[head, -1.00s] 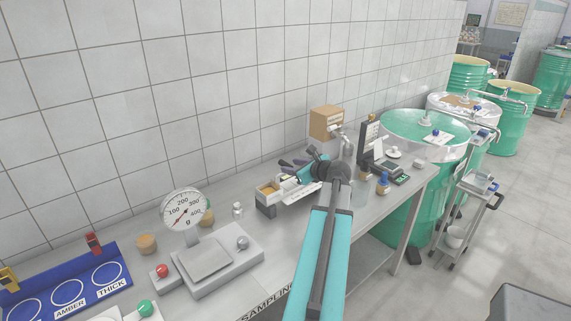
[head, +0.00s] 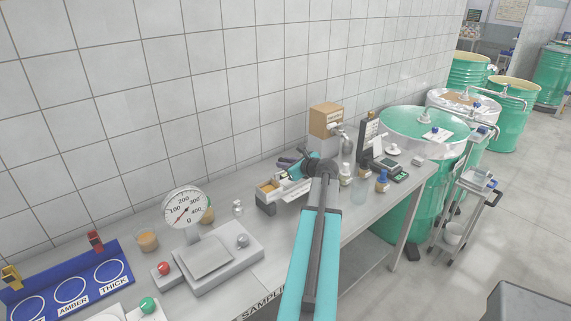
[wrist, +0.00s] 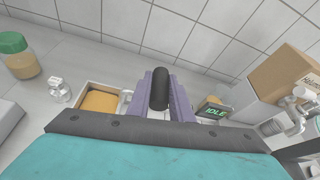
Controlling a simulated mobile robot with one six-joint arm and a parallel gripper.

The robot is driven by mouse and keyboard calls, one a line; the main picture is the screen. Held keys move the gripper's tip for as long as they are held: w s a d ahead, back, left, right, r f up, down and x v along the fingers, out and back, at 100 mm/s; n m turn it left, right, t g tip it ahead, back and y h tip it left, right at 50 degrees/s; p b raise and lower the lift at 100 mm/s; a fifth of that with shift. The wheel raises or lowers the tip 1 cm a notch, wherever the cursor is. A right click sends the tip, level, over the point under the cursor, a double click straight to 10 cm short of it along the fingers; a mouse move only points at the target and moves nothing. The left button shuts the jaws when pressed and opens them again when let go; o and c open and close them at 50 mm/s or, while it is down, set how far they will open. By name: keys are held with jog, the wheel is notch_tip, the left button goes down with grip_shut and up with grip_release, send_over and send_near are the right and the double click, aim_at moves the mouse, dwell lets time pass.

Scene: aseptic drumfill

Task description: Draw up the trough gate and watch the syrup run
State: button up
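The syrup trough (head: 267,206) is a small light box with amber inside, standing on the bench against the tiled wall. In the wrist view its open box end (wrist: 82,95) shows left of my gripper, with the amber syrup (wrist: 100,102) in it. My gripper (wrist: 161,78) points down at the trough's middle, its purple-grey fingers on both sides of an upright black cylinder (wrist: 160,90), which looks like the gate's handle. I cannot tell whether the fingers press on it. In the head view my gripper (head: 288,164) is partly hidden by the arm. The gate plate is hidden.
A display reading IDLE (wrist: 214,111) and a cardboard-coloured box (head: 325,121) are close on the right. A small clear bottle (wrist: 60,89) and a green-lidded jar (wrist: 18,58) stand left. The dial scale (head: 186,209) is further left. Green drums (head: 400,142) stand beyond the bench.

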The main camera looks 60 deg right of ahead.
grip_shut()
jog(key=shift+d+r+p, duration=0.1)
jog(key=shift+r+p, duration=1)
jog(key=shift+r, duration=0.8)
jog(key=o, duration=0.7)
grip_release()
jog(key=shift+r, duration=0.1)
jog(key=shift+o, duration=0.2)
jog(key=shift+s, duration=0.15)
